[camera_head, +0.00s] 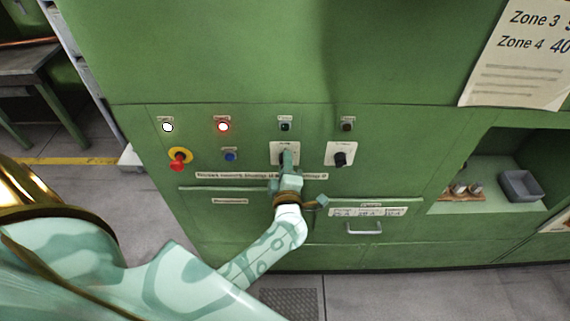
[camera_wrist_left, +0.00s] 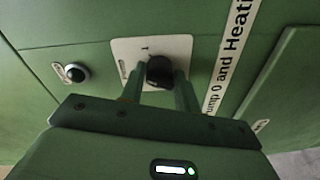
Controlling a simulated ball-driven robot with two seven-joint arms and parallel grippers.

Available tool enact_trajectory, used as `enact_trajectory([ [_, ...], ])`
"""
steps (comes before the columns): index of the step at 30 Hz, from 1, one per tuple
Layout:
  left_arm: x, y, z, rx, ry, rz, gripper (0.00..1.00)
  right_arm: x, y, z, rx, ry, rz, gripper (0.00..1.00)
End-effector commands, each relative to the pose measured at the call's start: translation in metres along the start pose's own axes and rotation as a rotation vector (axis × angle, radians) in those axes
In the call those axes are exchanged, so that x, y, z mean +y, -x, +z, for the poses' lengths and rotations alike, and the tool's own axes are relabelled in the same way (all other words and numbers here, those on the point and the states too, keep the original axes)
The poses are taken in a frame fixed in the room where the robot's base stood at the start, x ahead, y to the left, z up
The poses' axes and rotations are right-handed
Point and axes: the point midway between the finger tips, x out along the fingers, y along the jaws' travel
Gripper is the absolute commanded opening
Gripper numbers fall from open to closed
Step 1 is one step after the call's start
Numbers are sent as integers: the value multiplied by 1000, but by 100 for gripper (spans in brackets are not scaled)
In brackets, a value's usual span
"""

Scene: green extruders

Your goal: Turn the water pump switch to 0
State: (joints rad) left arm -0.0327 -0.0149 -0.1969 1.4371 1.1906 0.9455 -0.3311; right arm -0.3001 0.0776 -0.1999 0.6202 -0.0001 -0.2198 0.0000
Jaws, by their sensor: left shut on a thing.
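The water pump switch is a black rotary knob (camera_wrist_left: 160,70) on a white plate (camera_wrist_left: 128,52), with a small mark like a 1 on the plate. My left gripper (camera_head: 289,158) reaches the panel, its fingers on either side of the knob, shut on it. The left wrist view shows both fingers (camera_wrist_left: 161,82) around the knob's near part. In the head view the fingers cover the knob, and only its white plate (camera_head: 276,147) shows around them. The knob's exact pointing direction cannot be told. My right gripper is not in view.
A second black knob (camera_head: 340,158) sits close to the right. A blue button (camera_head: 230,155) and a red emergency button on yellow (camera_head: 179,159) are to the left. Lamps (camera_head: 223,127) are above, a drawer handle (camera_head: 364,230) is below, and an open shelf holds a grey bin (camera_head: 520,186).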

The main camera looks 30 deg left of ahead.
Motion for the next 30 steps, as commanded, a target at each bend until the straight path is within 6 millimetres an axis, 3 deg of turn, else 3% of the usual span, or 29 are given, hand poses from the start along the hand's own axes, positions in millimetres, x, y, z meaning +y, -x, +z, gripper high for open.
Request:
enact_trajectory([
  [15,3,-1,0,-20,384,-11,9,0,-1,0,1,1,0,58],
  [30,4,-1,-1,-24,486,-14,9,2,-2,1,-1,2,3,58],
])
